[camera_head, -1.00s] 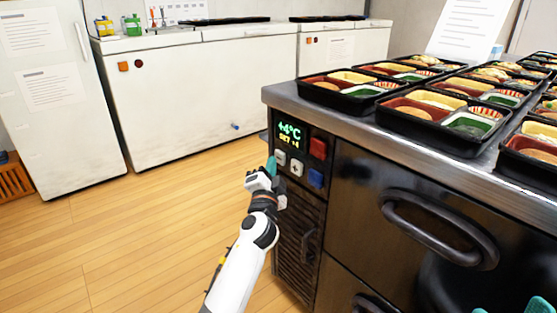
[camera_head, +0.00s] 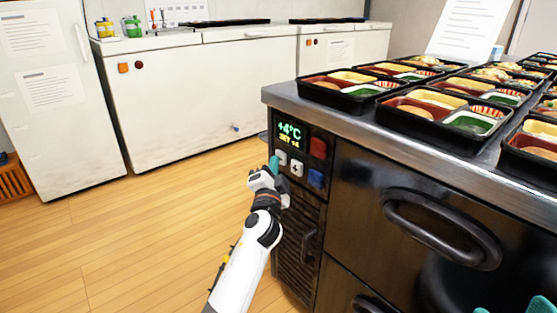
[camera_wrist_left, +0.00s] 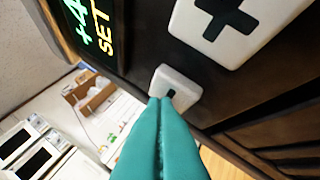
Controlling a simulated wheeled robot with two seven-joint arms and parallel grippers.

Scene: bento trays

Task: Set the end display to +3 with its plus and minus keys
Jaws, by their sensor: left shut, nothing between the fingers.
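The end display (camera_head: 290,132) on the dark counter's end panel reads +4°C, with a smaller SET line that looks like +4. Below it are the white minus key (camera_head: 282,158) and the white plus key (camera_head: 297,169). In the left wrist view the plus key (camera_wrist_left: 215,25) is large at the top and the minus key (camera_wrist_left: 182,84) is at the centre. My left gripper (camera_head: 274,164) is shut and empty, its teal tips at the minus key, partly covering its mark; I cannot tell whether they touch. My right gripper (camera_head: 513,307) shows only two separated teal tips at the bottom right.
Black bento trays (camera_head: 440,115) cover the counter above. A drawer handle (camera_head: 440,228) sticks out to the right. The wooden floor (camera_head: 150,240) at left is clear.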

